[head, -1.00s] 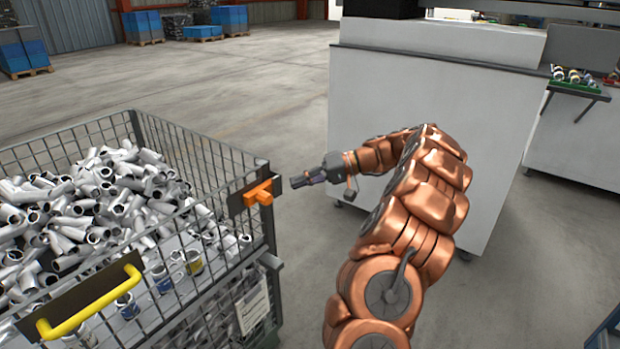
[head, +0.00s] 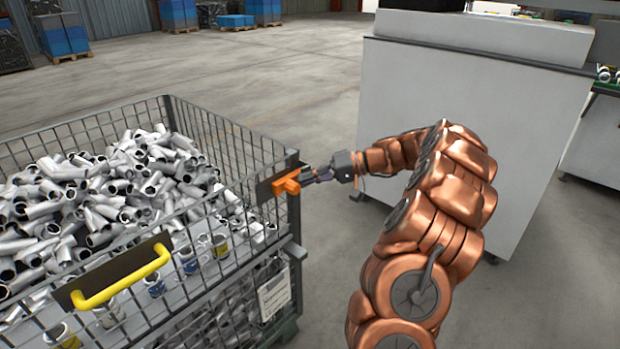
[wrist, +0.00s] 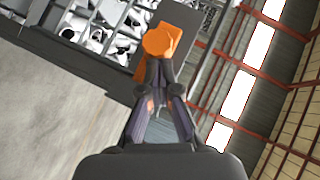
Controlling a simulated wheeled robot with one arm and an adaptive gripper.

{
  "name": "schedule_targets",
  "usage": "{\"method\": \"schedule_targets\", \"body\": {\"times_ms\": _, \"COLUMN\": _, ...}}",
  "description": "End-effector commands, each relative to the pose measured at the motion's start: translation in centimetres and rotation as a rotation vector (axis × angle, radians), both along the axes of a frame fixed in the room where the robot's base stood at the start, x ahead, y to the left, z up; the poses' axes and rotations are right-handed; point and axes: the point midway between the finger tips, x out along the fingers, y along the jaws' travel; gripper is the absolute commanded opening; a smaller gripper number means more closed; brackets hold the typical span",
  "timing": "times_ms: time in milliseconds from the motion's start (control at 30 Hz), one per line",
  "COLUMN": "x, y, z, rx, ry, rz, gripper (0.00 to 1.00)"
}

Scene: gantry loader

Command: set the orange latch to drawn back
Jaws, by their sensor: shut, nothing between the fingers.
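The orange latch (head: 287,184) sits on a dark plate (head: 266,192) at the near right corner of the wire mesh crate. In the wrist view the latch (wrist: 160,42) shows its rounded orange end just beyond my fingertips. My gripper (head: 309,176) is right beside the latch, on its right side. In the wrist view my gripper (wrist: 158,72) has its fingertips together with nothing between them. The fingertips look very close to or touching the latch end; I cannot tell which.
The mesh crate (head: 168,106) is full of grey metal pipe fittings (head: 100,195). A yellow handle (head: 122,281) is on its front side. A large white machine cabinet (head: 455,120) stands behind my arm. Open concrete floor lies behind the crate.

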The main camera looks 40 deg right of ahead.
Motion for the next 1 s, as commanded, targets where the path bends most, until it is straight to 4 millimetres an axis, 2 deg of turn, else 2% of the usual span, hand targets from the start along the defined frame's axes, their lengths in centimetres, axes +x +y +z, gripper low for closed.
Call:
{"method": "schedule_targets", "body": {"times_ms": 400, "x": -0.7, "y": 3.1, "z": -0.1, "rx": 0.002, "ry": 0.000, "rz": 0.004, "gripper": 0.00}}
{"method": "schedule_targets", "body": {"times_ms": 800, "x": -0.8, "y": 3.4, "z": -0.1, "rx": 0.003, "ry": 0.003, "rz": 0.010, "gripper": 0.00}}
{"method": "schedule_targets", "body": {"times_ms": 1000, "x": -1.0, "y": 2.8, "z": 0.2, "rx": 0.002, "ry": 0.002, "rz": 0.011, "gripper": 0.00}}
